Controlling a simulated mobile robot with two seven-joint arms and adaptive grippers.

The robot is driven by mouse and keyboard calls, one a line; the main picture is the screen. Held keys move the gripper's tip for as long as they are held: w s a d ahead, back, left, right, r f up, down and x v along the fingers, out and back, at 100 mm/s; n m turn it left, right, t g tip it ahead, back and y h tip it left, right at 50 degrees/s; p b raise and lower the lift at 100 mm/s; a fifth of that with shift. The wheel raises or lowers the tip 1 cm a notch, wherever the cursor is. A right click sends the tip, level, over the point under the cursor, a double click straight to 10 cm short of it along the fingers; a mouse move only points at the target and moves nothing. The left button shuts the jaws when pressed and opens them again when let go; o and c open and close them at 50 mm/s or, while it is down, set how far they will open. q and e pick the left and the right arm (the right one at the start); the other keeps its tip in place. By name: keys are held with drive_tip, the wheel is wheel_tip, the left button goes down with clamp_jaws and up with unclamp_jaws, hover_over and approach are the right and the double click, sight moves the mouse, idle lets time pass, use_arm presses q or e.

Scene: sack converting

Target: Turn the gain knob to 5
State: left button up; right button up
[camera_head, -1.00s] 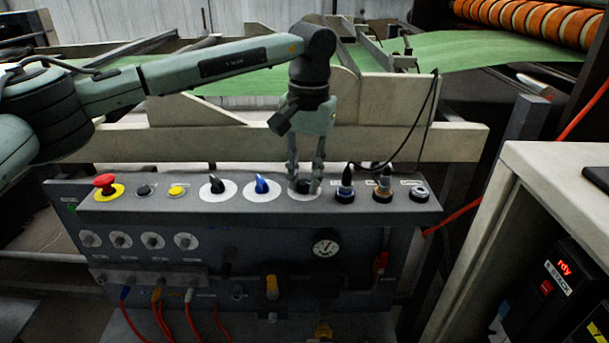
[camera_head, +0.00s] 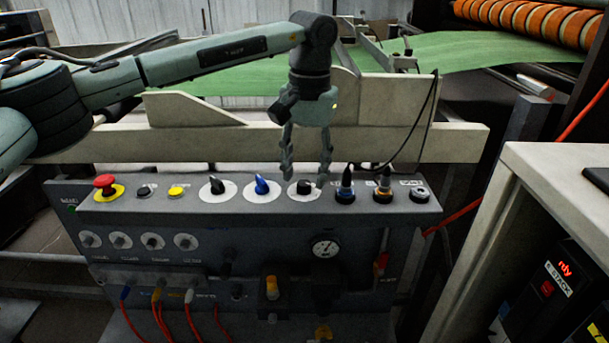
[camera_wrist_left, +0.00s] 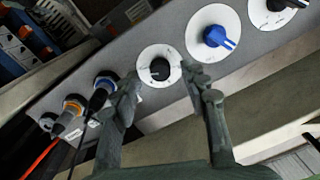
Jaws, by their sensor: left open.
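A row of dials runs along the top of a grey control panel (camera_head: 130,205). A black knob (camera_head: 305,187) on a round white scale plate sits right of a blue knob (camera_head: 262,186) and another black knob (camera_head: 216,186). Their labels are too small to read, so I cannot tell which is marked gain. My left gripper (camera_head: 305,178) is open and empty, pointing down just above the right black knob. In the left wrist view this knob (camera_wrist_left: 159,69) shows between and beyond the spread fingertips (camera_wrist_left: 163,82), with a pale pointer line; its scale numbers are unreadable.
Two plugged connectors (camera_head: 345,186) (camera_head: 383,187) stand close to the knob's right, with a black cable rising. A red emergency button (camera_head: 104,184) and a yellow button (camera_head: 177,192) are at the left. A beige rail (camera_head: 220,142) runs behind the panel.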

sight(307, 184)
use_arm(q)
wheel_tip(307, 184, up, 10)
drive_tip(key=shift+d+r, duration=0.2)
drive_tip(key=shift+s, duration=0.1)
